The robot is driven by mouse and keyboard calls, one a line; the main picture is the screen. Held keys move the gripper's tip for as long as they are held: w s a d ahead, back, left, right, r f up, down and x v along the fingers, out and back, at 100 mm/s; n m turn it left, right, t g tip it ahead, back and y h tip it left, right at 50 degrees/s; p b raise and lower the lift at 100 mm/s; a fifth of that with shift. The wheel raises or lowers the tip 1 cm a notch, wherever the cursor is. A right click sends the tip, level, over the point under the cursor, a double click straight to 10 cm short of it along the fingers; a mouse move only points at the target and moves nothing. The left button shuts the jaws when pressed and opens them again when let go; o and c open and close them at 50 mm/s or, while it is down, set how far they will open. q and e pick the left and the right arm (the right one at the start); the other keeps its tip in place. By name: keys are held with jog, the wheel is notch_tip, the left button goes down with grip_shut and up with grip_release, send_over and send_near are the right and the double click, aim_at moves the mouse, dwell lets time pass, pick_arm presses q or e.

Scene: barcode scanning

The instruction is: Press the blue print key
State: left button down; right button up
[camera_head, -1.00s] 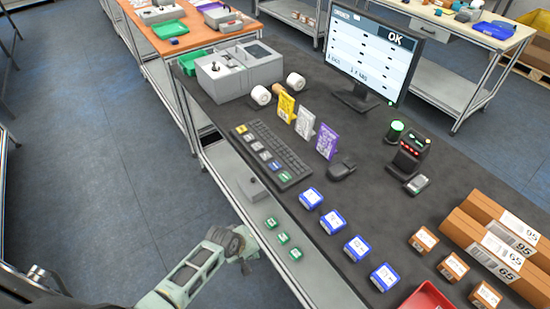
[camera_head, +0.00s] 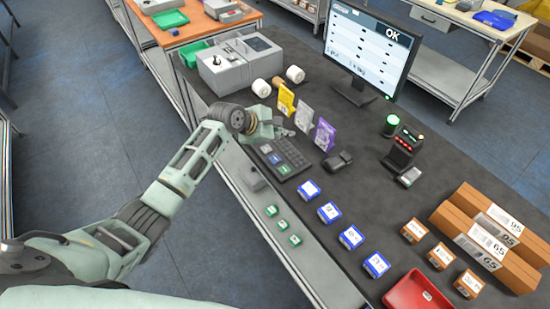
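The dark keyboard (camera_head: 290,154) lies on the dark table near its left edge, with a row of coloured keys along its near side. A blue key (camera_head: 275,160) shows between a pale key (camera_head: 266,149) and a green key (camera_head: 284,169); any labels are too small to read. My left gripper (camera_head: 280,131) is over the far left end of the keyboard and hides the keys there. Its fingers are small and partly hidden, so I cannot tell whether they are open or touching the keyboard. My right gripper is out of view.
Yellow, grey and purple cards (camera_head: 324,135) stand behind the keyboard, with a mouse (camera_head: 338,161) to its right. A monitor (camera_head: 367,49) shows "OK". Blue-edged boxes (camera_head: 328,212), orange boxes (camera_head: 441,256) and a red tray (camera_head: 419,293) occupy the front right.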

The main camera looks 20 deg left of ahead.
pick_arm(q)
jog(key=shift+f, duration=0.1)
jog(key=b, duration=0.7)
send_over(275, 159)
jog(key=d, duration=0.2)
jog(key=f, duration=0.6)
jog(key=shift+s+a+f, duration=0.1)
jog(key=shift+s+f, duration=0.15)
jog(key=shift+f, duration=0.05)
jog(key=shift+f+b, duration=0.35)
jog(key=shift+f, duration=0.7)
jog(key=shift+f, duration=0.1)
jog(key=shift+f, duration=0.35)
